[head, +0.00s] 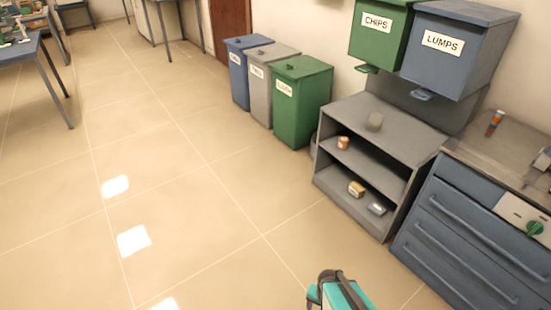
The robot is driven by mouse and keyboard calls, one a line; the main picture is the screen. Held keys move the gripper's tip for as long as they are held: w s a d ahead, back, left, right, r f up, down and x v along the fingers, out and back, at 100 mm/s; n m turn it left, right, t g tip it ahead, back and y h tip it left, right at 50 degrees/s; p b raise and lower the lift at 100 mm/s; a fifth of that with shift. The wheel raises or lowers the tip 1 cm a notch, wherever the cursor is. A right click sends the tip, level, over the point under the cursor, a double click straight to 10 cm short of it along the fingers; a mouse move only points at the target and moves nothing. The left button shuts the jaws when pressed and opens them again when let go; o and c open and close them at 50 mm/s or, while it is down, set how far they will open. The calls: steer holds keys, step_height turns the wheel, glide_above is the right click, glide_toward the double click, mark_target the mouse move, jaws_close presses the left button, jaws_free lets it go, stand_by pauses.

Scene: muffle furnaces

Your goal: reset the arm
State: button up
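Part of my own arm, teal and white with a dark curved piece, shows at the bottom edge, right of the middle. It stands over the floor, apart from the shelf and the cabinets. I cannot make out any gripper fingers, so my gripper and anything it may hold are out of sight.
A grey open shelf (323,181) with small items stands at right, below the green CHIPS bin (377,45) and the blue LUMPS bin (450,68). A blue drawer cabinet (470,245) stands at far right. Blue, grey and green floor bins (303,105) line the wall.

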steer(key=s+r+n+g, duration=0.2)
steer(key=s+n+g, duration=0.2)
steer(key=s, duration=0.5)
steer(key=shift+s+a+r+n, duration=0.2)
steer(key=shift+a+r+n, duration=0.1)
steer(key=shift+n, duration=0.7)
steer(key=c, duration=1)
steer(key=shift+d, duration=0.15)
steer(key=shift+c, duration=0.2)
